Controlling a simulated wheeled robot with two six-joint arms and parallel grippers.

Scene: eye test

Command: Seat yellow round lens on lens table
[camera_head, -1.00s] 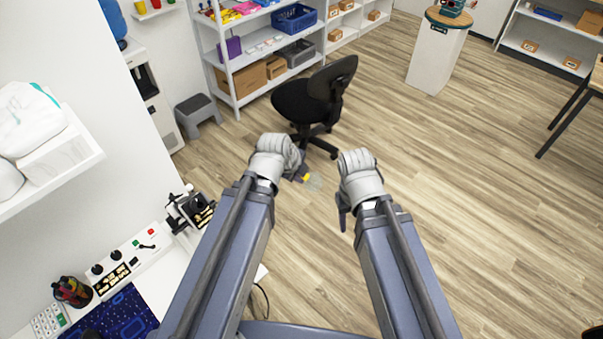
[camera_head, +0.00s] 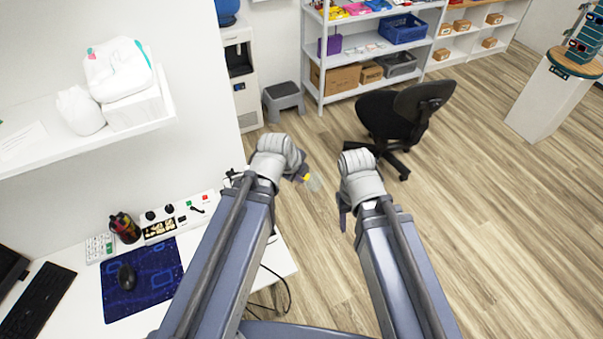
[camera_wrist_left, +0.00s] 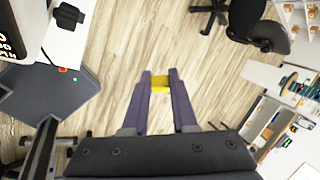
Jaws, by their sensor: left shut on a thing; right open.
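My left gripper (camera_head: 301,175) is shut on the yellow round lens (camera_head: 308,178), which shows as a small yellow piece with a clear part beside it, held in the air over the floor. In the left wrist view the yellow lens (camera_wrist_left: 160,84) sits between the two finger tips (camera_wrist_left: 160,80). My right gripper (camera_head: 343,214) is open and empty, partly hidden by its own wrist. I cannot pick out the lens table for sure; a dark instrument on the desk is mostly hidden behind my left arm.
A white desk (camera_head: 75,300) at lower left holds a keyboard (camera_head: 36,300), a blue mat (camera_head: 150,284), a pen cup (camera_head: 125,228) and a control panel. A black office chair (camera_head: 398,112) stands ahead, near shelves (camera_head: 345,112). A white pedestal (camera_head: 545,102) is at upper right. Floor at right is clear.

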